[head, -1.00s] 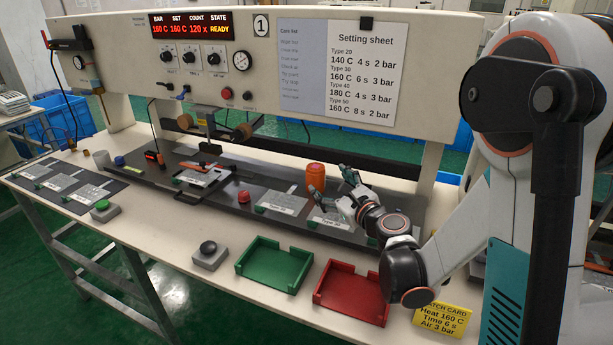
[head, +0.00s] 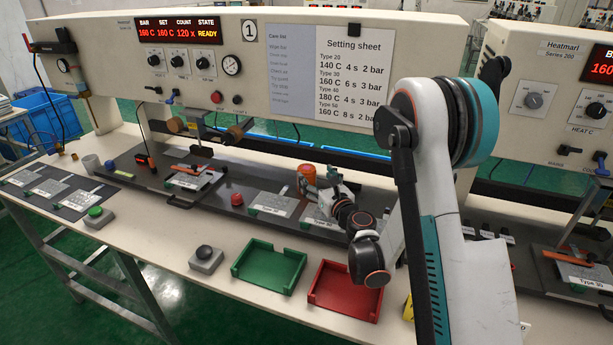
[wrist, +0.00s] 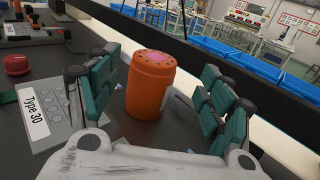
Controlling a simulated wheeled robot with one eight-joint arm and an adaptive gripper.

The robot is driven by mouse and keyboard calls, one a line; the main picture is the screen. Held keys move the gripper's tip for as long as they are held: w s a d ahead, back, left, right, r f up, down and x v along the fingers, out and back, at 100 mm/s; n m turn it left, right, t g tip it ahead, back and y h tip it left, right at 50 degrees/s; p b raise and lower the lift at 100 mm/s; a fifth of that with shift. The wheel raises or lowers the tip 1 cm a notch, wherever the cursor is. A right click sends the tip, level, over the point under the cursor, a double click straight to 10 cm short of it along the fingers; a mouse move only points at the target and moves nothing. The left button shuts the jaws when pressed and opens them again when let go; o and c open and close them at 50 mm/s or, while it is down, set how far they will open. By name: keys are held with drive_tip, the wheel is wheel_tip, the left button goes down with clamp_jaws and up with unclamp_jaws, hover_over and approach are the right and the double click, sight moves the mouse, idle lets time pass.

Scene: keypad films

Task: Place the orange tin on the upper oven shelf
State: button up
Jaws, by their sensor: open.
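The orange tin (head: 307,172) stands upright on the dark strip of the bench, near its back edge. In the wrist view the tin (wrist: 151,88) shows ridged orange sides, a top with a pinkish centre and dark spots, and part of a pale label at its right. My gripper (head: 319,186) is open beside the tin in the head view. In the wrist view its green-padded fingers (wrist: 158,72) stand on either side of the tin, with gaps visible. No oven or oven shelf shows in either view.
A Type 30 plate (wrist: 42,115) and a red knob (wrist: 16,64) lie left of my gripper. Green (head: 268,268) and red (head: 345,290) trays sit at the front. The press with its setting sheet (head: 350,75) rises behind; a second press (head: 560,90) stands right.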

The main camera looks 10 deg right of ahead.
sight(306, 168)
drive_tip(key=w, duration=0.1)
drive_tip(key=w+a+b, duration=0.1)
drive_tip(key=w, duration=0.1)
drive_tip(key=w+b, duration=0.1)
drive_tip(key=w, duration=0.1)
drive_tip(key=shift+a+f, duration=0.3)
drive_tip(key=shift+a, duration=0.05)
drive_tip(key=shift+w+r, duration=0.1)
drive_tip(key=shift+w, duration=0.45)
drive_tip(key=c, duration=1.4)
drive_tip(key=shift+r, duration=0.1)
drive_tip(key=shift+c, duration=0.2)
